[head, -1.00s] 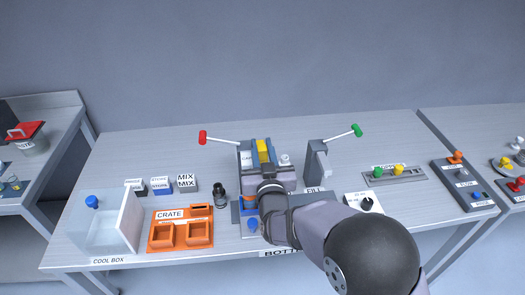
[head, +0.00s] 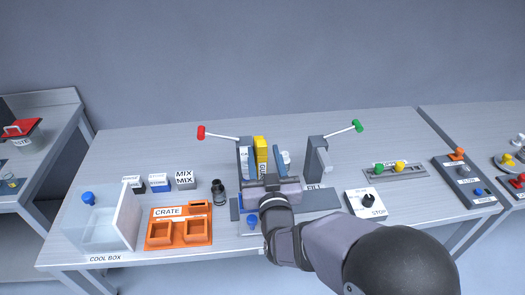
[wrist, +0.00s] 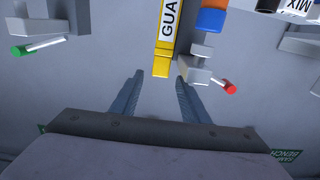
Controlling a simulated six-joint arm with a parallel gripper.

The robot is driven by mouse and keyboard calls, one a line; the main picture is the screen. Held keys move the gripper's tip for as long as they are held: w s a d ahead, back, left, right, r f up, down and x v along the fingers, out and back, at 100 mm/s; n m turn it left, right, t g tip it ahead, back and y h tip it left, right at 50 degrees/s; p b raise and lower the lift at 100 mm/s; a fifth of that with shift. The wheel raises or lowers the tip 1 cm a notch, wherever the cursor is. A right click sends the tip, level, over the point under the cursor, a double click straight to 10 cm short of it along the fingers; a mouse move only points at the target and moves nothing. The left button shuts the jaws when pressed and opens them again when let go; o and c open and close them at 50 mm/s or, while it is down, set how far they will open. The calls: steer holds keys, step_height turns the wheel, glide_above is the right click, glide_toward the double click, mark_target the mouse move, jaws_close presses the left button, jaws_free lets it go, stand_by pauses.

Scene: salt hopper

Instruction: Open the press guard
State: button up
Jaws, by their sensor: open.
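The yellow press guard (head: 261,150), with a lettered label, stands upright at the middle of the bench in the head view. In the wrist view its yellow bar (wrist: 166,45), lettered "GUA", runs down from the top edge, and its lower end lies between my fingertips in the picture. My gripper (wrist: 160,76) is open, with one finger on each side of the bar's end. No contact shows, and I cannot tell the depth between them. In the head view my gripper (head: 268,158) hides the lower part of the guard.
A red-tipped lever (head: 201,132) stands left of the guard and a green-tipped lever (head: 358,126) right. Also on the bench are an orange crate (head: 181,238), a cool box (head: 96,235), a dark bottle (head: 219,193) and a stop knob box (head: 366,203).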

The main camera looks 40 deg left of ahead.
steer(key=shift+v, duration=1.1)
steer(key=w+d+f+m+g+h, duration=0.1)
steer(key=w+d+f+h, duration=0.25)
steer(key=d, duration=0.25)
steer(key=w+d+f+m+g+h, duration=0.1)
steer(key=w+d+f+h, duration=0.1)
steer(key=w+d, duration=0.3)
steer(key=s+d+f+m+g+h+p, duration=0.1)
steer(key=d+f+g+h, duration=0.1)
steer(key=d, duration=0.6)
steer(key=s+d+f+m+g+h+p, duration=0.1)
steer(key=d+f+h, duration=0.15)
steer(key=d, duration=0.55)
steer(key=s+d+f+m+g+h, duration=0.2)
steer(key=s+d+m+g, duration=0.3)
steer(key=s+d, duration=1.2)
steer(key=d+g, duration=0.2)
steer(key=d, duration=0.2)
steer(key=shift+s+f+g+h+p, duration=0.2)
steer(key=shift+f+g+h+p, duration=0.1)
steer(key=shift+f+g+h, duration=0.1)
